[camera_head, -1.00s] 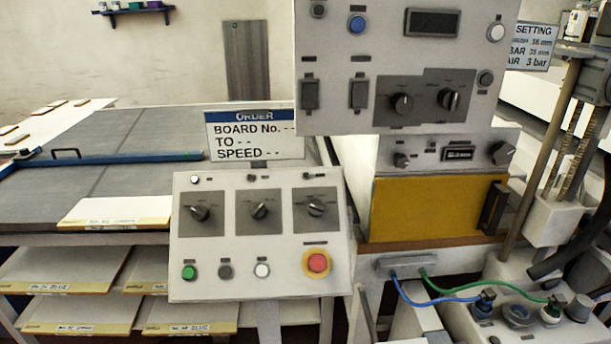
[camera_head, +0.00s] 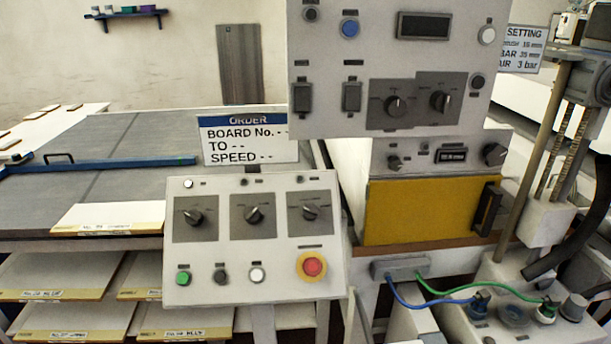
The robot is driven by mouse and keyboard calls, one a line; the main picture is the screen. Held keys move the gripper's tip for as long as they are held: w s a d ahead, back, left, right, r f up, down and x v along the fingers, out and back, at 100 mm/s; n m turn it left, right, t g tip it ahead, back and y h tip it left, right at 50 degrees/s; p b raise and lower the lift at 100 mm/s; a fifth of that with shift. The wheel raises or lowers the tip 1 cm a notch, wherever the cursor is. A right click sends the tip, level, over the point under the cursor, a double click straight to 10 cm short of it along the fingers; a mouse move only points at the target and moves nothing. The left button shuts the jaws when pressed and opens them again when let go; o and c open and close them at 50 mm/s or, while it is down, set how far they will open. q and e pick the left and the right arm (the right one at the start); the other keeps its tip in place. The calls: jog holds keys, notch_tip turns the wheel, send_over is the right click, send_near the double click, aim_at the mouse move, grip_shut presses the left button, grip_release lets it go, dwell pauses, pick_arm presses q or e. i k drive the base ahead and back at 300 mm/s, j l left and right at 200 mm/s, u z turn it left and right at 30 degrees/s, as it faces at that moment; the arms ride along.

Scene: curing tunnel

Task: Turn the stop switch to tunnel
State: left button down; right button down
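The sloped white control box (camera_head: 232,280) stands in the middle of the head view. It has a row of three dark rotary switches: a left one (camera_head: 193,216), a middle one (camera_head: 253,215) and a right one (camera_head: 311,212). Their labels are too small to read, so I cannot tell which is the stop switch. Below them are a green button (camera_head: 183,278), a dark button (camera_head: 220,276), a white button (camera_head: 257,274) and a red button on a yellow ring (camera_head: 313,266). Neither of my grippers is in view.
An order sign (camera_head: 249,140) stands behind the box. A taller grey panel (camera_head: 340,118) with two more rotary knobs rises behind right, above a yellow panel (camera_head: 425,212). Boards lie on a table and racks at left. Blue and green hoses (camera_head: 440,290) run at lower right.

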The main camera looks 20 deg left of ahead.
aim_at(311, 212)
jog(key=i+j+u, duration=0.1)
jog(key=i+j, duration=0.6)
jog(key=i, duration=0.2)
jog(key=u, duration=0.05)
